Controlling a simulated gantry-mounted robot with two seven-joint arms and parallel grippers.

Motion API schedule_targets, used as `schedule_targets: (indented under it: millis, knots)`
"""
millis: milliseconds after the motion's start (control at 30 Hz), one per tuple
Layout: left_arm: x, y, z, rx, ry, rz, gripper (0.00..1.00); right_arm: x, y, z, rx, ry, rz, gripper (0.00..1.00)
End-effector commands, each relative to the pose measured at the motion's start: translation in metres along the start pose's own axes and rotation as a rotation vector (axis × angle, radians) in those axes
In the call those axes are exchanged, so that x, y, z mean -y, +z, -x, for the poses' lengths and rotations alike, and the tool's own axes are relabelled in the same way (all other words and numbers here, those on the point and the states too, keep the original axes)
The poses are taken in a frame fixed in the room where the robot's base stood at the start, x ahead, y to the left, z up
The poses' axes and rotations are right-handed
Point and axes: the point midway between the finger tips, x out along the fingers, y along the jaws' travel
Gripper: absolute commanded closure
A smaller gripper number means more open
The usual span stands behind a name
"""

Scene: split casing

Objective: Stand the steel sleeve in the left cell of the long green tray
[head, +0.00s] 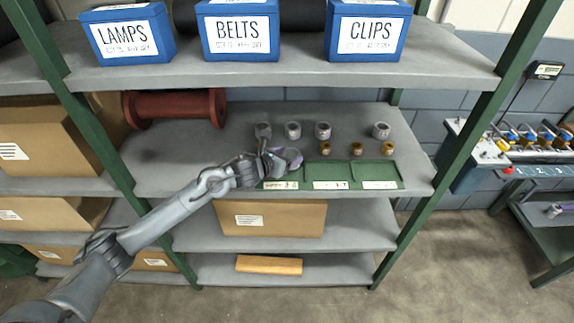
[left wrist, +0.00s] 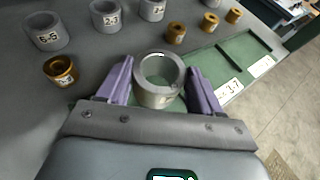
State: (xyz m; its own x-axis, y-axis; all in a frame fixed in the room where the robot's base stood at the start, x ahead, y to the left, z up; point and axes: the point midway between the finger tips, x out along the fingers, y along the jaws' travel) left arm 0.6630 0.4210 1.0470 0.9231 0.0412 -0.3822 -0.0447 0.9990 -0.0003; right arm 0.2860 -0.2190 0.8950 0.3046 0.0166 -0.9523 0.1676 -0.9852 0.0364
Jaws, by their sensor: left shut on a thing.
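The steel sleeve (left wrist: 158,82) is a grey ring between the purple fingers of my left gripper (left wrist: 160,82), which is shut on it. Its open top faces the wrist camera. In the head view my left gripper (head: 285,160) is over the left end of the long green tray (head: 330,171), at its left cell; the gripper largely hides the sleeve there. I cannot tell whether the sleeve touches the cell floor. The tray also shows in the left wrist view (left wrist: 228,62), with white labels on its front edge. My right gripper is not in view.
Several other grey sleeves (head: 322,130) stand in a row behind the tray. Brass bushings (head: 357,148) stand between them and the tray; one brass bushing (left wrist: 60,71) is close to my left gripper. A red spool (head: 175,107) lies at the left. Green posts frame the shelf.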

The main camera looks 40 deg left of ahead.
Motion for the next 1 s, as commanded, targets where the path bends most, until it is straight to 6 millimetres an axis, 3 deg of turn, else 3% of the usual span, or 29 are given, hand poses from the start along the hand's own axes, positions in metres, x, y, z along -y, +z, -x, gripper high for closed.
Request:
schedule_targets:
  millis: [300, 767, 800, 933, 1000]
  knots:
    - [0.001, -0.03, -0.013, 0.003, 0.0, 0.003, 0.91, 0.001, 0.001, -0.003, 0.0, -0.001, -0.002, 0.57]
    - [0.0, -0.035, -0.015, 0.005, 0.0, 0.001, 0.91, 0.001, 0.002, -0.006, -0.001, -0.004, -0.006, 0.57]
    - [0.001, -0.038, -0.016, 0.0, 0.0, 0.0, 0.32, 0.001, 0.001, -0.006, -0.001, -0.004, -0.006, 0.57]
    - [0.001, -0.037, -0.015, -0.001, 0.0, 0.0, 0.12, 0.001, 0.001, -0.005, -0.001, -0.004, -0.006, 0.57]
    - [0.001, -0.037, -0.015, -0.001, 0.0, 0.0, 0.09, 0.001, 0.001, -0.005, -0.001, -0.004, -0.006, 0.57]
